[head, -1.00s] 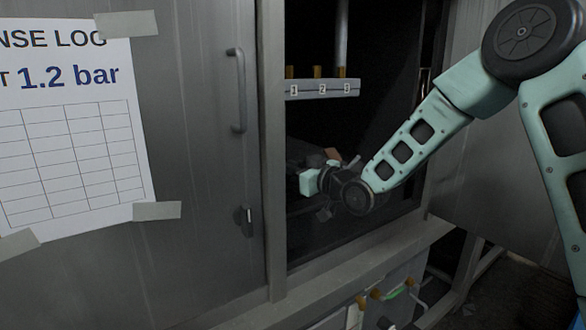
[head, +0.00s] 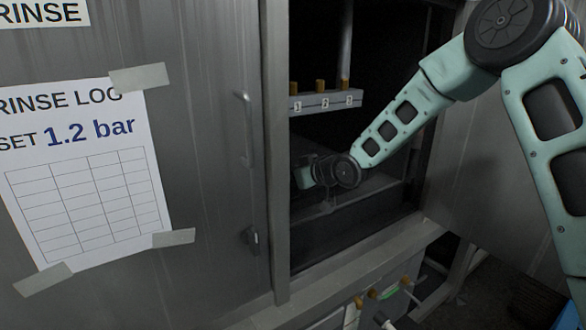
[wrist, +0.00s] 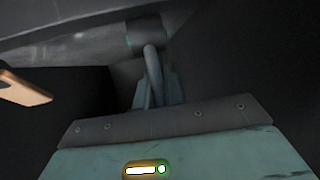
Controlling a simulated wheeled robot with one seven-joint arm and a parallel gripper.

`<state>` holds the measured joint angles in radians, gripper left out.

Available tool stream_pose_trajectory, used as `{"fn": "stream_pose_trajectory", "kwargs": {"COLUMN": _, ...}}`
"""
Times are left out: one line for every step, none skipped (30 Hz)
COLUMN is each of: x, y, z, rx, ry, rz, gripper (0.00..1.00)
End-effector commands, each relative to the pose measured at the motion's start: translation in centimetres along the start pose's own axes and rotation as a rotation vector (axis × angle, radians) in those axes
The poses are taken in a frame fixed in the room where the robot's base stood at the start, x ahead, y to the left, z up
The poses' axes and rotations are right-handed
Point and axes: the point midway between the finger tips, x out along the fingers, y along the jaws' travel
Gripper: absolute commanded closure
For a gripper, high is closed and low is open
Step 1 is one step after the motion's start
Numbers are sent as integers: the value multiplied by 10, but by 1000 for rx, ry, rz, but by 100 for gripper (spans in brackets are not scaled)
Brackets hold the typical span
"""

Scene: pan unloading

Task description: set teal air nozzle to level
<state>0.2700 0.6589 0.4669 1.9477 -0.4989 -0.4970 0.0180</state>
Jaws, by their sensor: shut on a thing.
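The teal air nozzle shows in the wrist view as a dark cylinder with a thin teal band (wrist: 129,41), lying across the top. A grey curved bar (wrist: 152,72) runs down from it, between my fingers. My gripper (wrist: 156,88) is shut on this bar. In the head view my gripper (head: 306,174) is inside the dark cabinet opening, largely hidden by my own wrist. I cannot make out the nozzle there. The cylinder's tilt is hard to judge in the dim light.
A rail numbered 1, 2, 3 (head: 326,102) hangs above my wrist. The cabinet's steel door (head: 205,200) with a handle and a taped sheet (head: 90,175) is left. The opening's lower sill (head: 345,268) lies below. An orange-brown piece (wrist: 24,88) sits left in the wrist view.

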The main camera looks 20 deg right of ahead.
Motion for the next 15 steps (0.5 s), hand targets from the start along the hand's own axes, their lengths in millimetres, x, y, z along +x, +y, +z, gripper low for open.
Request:
{"fn": "stream_pose_trajectory", "kwargs": {"x": 0, "y": 0, "z": -1, "rx": 0, "ry": -3, "rz": 0, "gripper": 100}}
{"fn": "stream_pose_trajectory", "kwargs": {"x": 0, "y": 0, "z": -1, "rx": 0, "ry": -3, "rz": 0, "gripper": 100}}
{"fn": "stream_pose_trajectory", "kwargs": {"x": 0, "y": 0, "z": 0, "rx": 0, "ry": -3, "rz": 0, "gripper": 100}}
{"fn": "stream_pose_trajectory", "kwargs": {"x": 0, "y": 0, "z": 0, "rx": 0, "ry": -3, "rz": 0, "gripper": 100}}
{"fn": "stream_pose_trajectory", "kwargs": {"x": 0, "y": 0, "z": 0, "rx": 0, "ry": -3, "rz": 0, "gripper": 100}}
{"fn": "stream_pose_trajectory", "kwargs": {"x": 0, "y": 0, "z": 0, "rx": 0, "ry": -3, "rz": 0, "gripper": 100}}
{"fn": "stream_pose_trajectory", "kwargs": {"x": 0, "y": 0, "z": 0, "rx": 0, "ry": -2, "rz": 0, "gripper": 100}}
{"fn": "stream_pose_trajectory", "kwargs": {"x": 0, "y": 0, "z": 0, "rx": 0, "ry": -2, "rz": 0, "gripper": 100}}
{"fn": "stream_pose_trajectory", "kwargs": {"x": 0, "y": 0, "z": 0, "rx": 0, "ry": -2, "rz": 0, "gripper": 86}}
{"fn": "stream_pose_trajectory", "kwargs": {"x": 0, "y": 0, "z": 0, "rx": 0, "ry": -2, "rz": 0, "gripper": 78}}
{"fn": "stream_pose_trajectory", "kwargs": {"x": 0, "y": 0, "z": 0, "rx": 0, "ry": -2, "rz": 0, "gripper": 70}}
{"fn": "stream_pose_trajectory", "kwargs": {"x": 0, "y": 0, "z": 0, "rx": 0, "ry": -2, "rz": 0, "gripper": 67}}
{"fn": "stream_pose_trajectory", "kwargs": {"x": 0, "y": 0, "z": 0, "rx": 0, "ry": -2, "rz": 0, "gripper": 67}}
{"fn": "stream_pose_trajectory", "kwargs": {"x": 0, "y": 0, "z": 0, "rx": 0, "ry": -2, "rz": 0, "gripper": 67}}
{"fn": "stream_pose_trajectory", "kwargs": {"x": 0, "y": 0, "z": 0, "rx": 0, "ry": -2, "rz": 0, "gripper": 67}}
